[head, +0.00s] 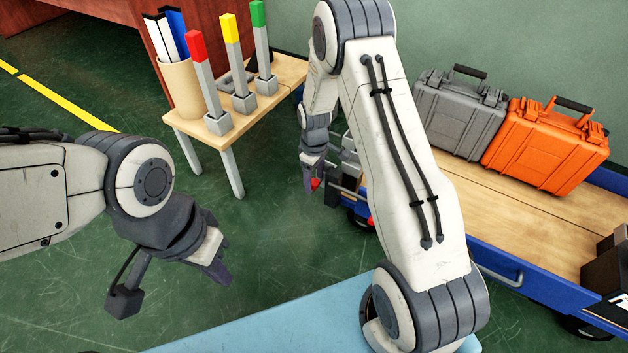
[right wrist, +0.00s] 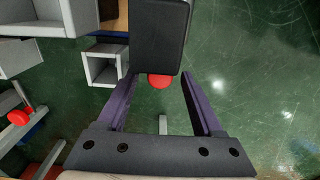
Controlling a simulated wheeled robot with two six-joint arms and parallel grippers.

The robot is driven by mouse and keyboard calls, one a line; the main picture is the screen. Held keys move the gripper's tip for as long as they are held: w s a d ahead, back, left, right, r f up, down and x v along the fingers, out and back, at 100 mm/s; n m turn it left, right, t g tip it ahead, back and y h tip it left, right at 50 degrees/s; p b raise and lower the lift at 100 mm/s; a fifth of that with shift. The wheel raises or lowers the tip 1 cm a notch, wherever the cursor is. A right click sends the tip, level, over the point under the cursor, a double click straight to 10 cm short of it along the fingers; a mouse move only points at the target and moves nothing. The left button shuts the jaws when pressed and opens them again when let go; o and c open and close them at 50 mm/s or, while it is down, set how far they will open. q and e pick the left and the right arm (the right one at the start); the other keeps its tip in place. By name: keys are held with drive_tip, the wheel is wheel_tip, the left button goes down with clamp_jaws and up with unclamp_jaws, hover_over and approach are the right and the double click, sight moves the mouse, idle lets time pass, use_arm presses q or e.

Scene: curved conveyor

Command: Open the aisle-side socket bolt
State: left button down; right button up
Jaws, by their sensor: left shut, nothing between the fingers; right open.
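Two red bolt knobs show in the right wrist view. One red knob (right wrist: 160,81) lies between the open fingers of my right gripper (right wrist: 157,78), partly hidden by a dark block (right wrist: 158,35); the fingers are apart from it. The other red knob (right wrist: 20,117) is at the left, on grey metal parts. In the head view my right gripper (head: 313,176) points down beside the cart's end, with a red knob (head: 315,184) at its fingertips. The sockets are largely hidden there by my right arm. My left gripper (head: 219,272) is shut and empty, above the floor.
A blue-framed cart (head: 530,262) with a wooden deck carries a grey case (head: 455,112) and an orange case (head: 545,145). A small wooden table (head: 290,75) holds red, yellow and green posts and a binder holder (head: 180,90). Green floor (head: 270,235) is free between the arms.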

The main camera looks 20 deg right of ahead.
drive_tip(key=shift+c, duration=0.3)
clamp_jaws()
drive_tip(key=shift+s, duration=0.15)
idle(1.0)
